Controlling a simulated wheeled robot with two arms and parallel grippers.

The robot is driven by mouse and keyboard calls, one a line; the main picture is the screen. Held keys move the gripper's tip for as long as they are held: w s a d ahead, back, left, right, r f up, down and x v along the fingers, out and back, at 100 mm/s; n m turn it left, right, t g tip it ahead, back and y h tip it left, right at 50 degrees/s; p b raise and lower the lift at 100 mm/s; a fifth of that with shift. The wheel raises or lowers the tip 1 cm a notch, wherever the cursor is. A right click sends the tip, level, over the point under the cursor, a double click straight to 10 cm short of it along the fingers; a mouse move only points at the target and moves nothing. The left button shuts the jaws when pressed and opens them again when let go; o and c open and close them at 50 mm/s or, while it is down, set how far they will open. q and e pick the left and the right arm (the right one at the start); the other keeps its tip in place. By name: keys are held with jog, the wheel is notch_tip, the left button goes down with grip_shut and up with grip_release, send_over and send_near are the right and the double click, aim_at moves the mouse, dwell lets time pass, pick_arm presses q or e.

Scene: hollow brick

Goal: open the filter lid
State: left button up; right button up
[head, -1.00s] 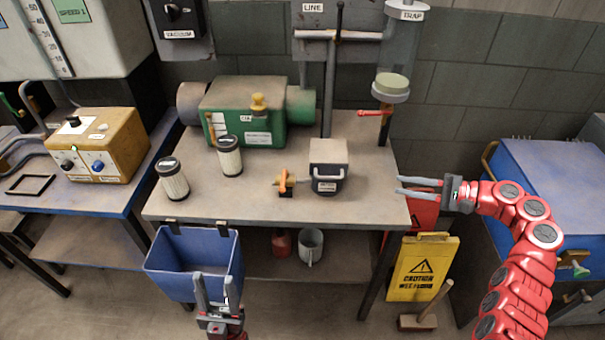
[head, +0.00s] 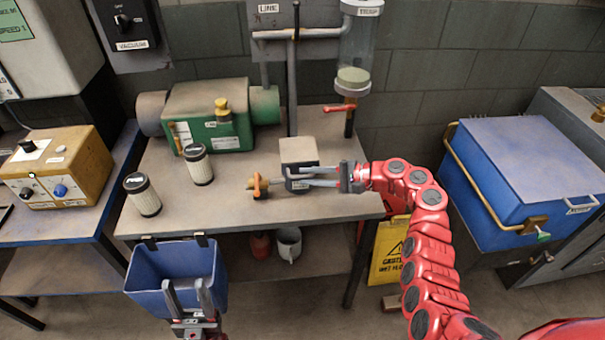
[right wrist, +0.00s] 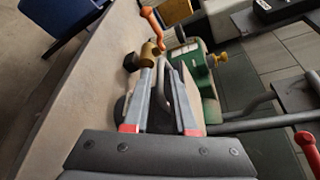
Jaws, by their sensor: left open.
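A small grey box (head: 298,150) with a pale top and a bar handle on its front stands on the grey table; its lid looks closed. My right gripper (head: 292,178) reaches in from the right in front of the box, fingers level and apart. In the right wrist view the bar handle (right wrist: 166,92) shows between the two fingers (right wrist: 160,78); I cannot tell whether they touch it. In the head view the fingers partly hide the handle and label. My left gripper (head: 186,290) is open and empty at the bottom, in front of the blue bin.
A brass valve with an orange handle (head: 260,186) sits just left of the box. Two filter cartridges (head: 143,195) and a green pump (head: 208,112) stand further left. A blue bin (head: 180,268) hangs at the table front. A blue chest (head: 530,175) is at right.

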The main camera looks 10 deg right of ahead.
jog(key=shift+x, duration=1.15)
grip_shut()
dwell(0.6)
